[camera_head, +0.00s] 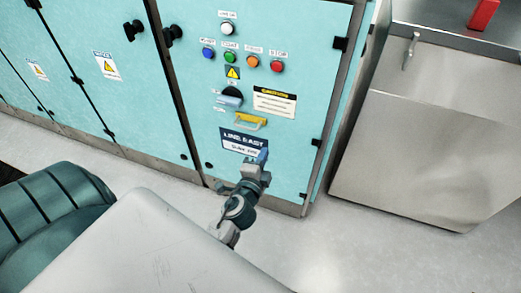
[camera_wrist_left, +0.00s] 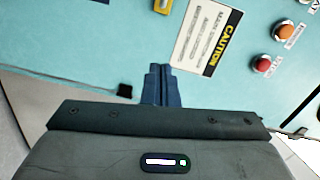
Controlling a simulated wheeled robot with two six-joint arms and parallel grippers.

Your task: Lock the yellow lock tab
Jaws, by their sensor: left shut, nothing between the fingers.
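The yellow lock tab (camera_head: 250,122) is a small handle-like bar on the front of the teal cabinet, just above the dark LINE EASY label. Part of a yellow piece, likely the same tab, shows at the top edge of the left wrist view (camera_wrist_left: 163,6). My left gripper (camera_head: 263,154) is in front of the cabinet, below and slightly right of the tab, apart from it. Its blue fingers (camera_wrist_left: 162,70) are together with nothing between them. My right gripper is in neither view.
A grey-blue rotary handle (camera_head: 229,99) sits just above left of the tab. A caution label (camera_head: 274,102) is at its right, and coloured buttons, including a red one (camera_head: 277,66), are above. A metal cabinet (camera_head: 425,150) stands at the right. Floor is clear between.

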